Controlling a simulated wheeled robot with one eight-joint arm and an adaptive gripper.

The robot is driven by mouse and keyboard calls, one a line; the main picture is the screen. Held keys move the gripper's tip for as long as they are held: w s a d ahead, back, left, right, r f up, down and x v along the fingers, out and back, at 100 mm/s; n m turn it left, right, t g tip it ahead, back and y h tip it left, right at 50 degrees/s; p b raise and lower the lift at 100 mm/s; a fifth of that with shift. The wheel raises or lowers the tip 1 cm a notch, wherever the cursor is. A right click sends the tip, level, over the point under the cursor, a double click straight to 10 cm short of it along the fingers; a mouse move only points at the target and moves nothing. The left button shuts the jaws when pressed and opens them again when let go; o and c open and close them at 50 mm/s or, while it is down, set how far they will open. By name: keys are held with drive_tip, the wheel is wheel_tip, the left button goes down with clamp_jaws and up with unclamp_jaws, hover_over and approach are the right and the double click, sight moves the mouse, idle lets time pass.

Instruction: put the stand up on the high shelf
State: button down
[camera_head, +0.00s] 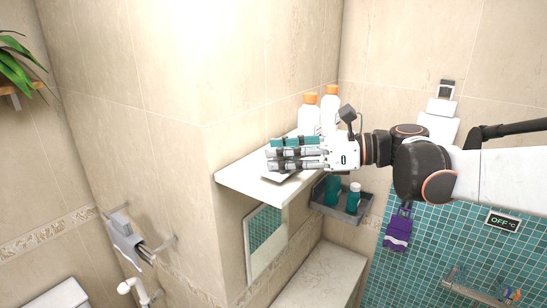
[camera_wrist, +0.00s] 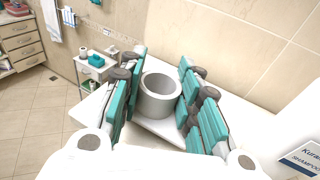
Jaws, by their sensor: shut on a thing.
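My gripper (camera_head: 275,154) is over the white high shelf (camera_head: 238,181), with its teal-padded fingers pointing left in the head view. In the wrist view my gripper (camera_wrist: 155,95) has its fingers on both sides of a round, hollow grey stand (camera_wrist: 158,108), shut on it. The stand looks upright there, its open top facing the camera. In the head view the fingers hide most of it; only a pale edge shows below them. The shelf also shows in the wrist view (camera_wrist: 238,103). I cannot tell whether the stand touches the shelf.
Two white bottles with orange caps (camera_head: 330,108) stand at the shelf's back end, close behind my gripper. A shampoo bottle (camera_wrist: 300,158) shows at the wrist view's lower right. Below is a grey caddy (camera_head: 342,212) with bottles. The shelf's front left part is clear.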

drive_tip(key=shift+f, duration=0.65)
drive_tip(key=shift+f, duration=0.15)
drive_tip(key=c, duration=1.2)
unclamp_jaws()
drive_tip(key=b+v, duration=0.2)
drive_tip(key=v, duration=1)
drive_tip(key=shift+b, duration=0.35)
